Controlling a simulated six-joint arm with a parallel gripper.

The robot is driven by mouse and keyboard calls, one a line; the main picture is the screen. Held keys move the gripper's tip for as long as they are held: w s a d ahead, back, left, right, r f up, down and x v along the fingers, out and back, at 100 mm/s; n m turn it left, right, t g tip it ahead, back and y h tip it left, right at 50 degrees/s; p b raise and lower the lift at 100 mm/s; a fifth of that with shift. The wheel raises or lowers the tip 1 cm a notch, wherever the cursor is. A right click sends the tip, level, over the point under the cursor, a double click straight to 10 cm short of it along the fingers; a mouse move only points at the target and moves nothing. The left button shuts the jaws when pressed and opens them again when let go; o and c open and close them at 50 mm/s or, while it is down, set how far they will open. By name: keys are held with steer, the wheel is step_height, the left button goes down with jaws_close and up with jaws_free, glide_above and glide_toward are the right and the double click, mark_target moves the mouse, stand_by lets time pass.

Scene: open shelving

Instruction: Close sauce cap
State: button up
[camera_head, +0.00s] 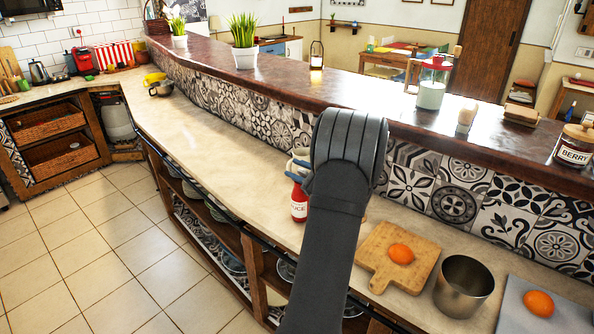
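The red sauce bottle (299,207) stands upright on the beige counter, just left of my dark arm. Its white label shows part of the word "SAUCE". My gripper (300,173) is mostly hidden behind my arm; only pale and blue parts show, right at the top of the bottle. The cap cannot be made out behind these parts, so I cannot tell whether it is open or shut. I also cannot tell whether the gripper touches or grips it.
Right of my arm are a wooden board (380,276) with an orange (401,253), a metal pot (463,289) and a grey board (573,318) with another orange (539,303). The raised brown ledge (290,88) runs behind. The counter to the left is mostly clear.

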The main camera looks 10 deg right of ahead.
steer(key=v, duration=1.7)
steer(key=shift+s, duration=0.2)
steer(key=shift+d, duration=0.1)
steer(key=x, duration=1.1)
steer(key=r+x, duration=0.1)
steer(key=x, duration=0.5)
steer(key=shift+s+a+r, duration=0.1)
steer(key=shift+s+a, duration=0.05)
steer(key=shift+a, duration=0.1)
